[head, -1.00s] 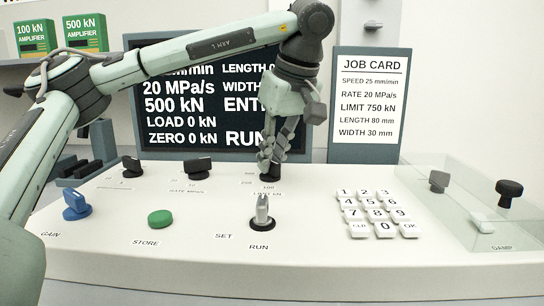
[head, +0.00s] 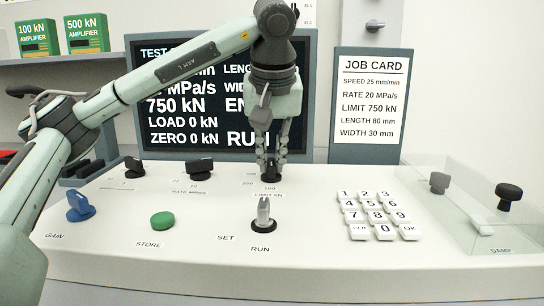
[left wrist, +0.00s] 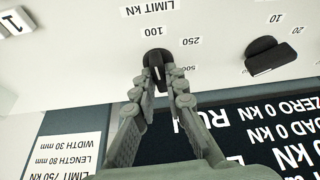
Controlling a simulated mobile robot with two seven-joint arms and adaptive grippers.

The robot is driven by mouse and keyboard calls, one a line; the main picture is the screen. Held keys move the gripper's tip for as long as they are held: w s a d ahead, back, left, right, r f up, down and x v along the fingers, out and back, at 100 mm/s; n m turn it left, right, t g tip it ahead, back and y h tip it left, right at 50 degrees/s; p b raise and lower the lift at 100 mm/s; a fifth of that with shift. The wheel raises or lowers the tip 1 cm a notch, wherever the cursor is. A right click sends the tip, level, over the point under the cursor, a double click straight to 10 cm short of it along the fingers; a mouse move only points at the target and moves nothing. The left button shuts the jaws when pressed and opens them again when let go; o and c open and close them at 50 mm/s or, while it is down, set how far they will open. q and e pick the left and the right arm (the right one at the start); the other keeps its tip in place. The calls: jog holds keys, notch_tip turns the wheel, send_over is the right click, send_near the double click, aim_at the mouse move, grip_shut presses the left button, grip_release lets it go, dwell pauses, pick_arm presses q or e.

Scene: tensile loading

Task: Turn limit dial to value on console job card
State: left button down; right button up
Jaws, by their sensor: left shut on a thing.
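The black limit dial (head: 270,173) stands on the console's top behind the "LIMIT kN" label. My left gripper (head: 271,160) comes down from above and is shut on it. In the left wrist view, the limit dial (left wrist: 157,58) sits between the two fingertips (left wrist: 158,84), its white mark pointing toward the screen. The labels 100, 250 and 500 show beside it; a 750 label is not visible. The job card (head: 370,98) reads LIMIT 750 kN. The screen (head: 180,122) shows 750 kN, partly behind my arm. My right gripper is not in view.
Two other black dials, the rate dial (head: 199,166) and one farther left (head: 133,167), stand left of the limit dial. In front are a run switch (head: 263,212), a green store button (head: 162,220) and a blue gain knob (head: 79,207). A keypad (head: 378,213) and clear cover (head: 470,205) are right.

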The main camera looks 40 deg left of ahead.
pick_arm(q)
jog(key=shift+m+h, duration=0.3)
jog(key=shift+m, duration=0.3)
jog(key=c, duration=1.6)
grip_release()
jog(key=shift+o, duration=0.2)
jog(key=v, duration=1.2)
jog(key=shift+s, duration=0.15)
jog(key=shift+f, duration=0.1)
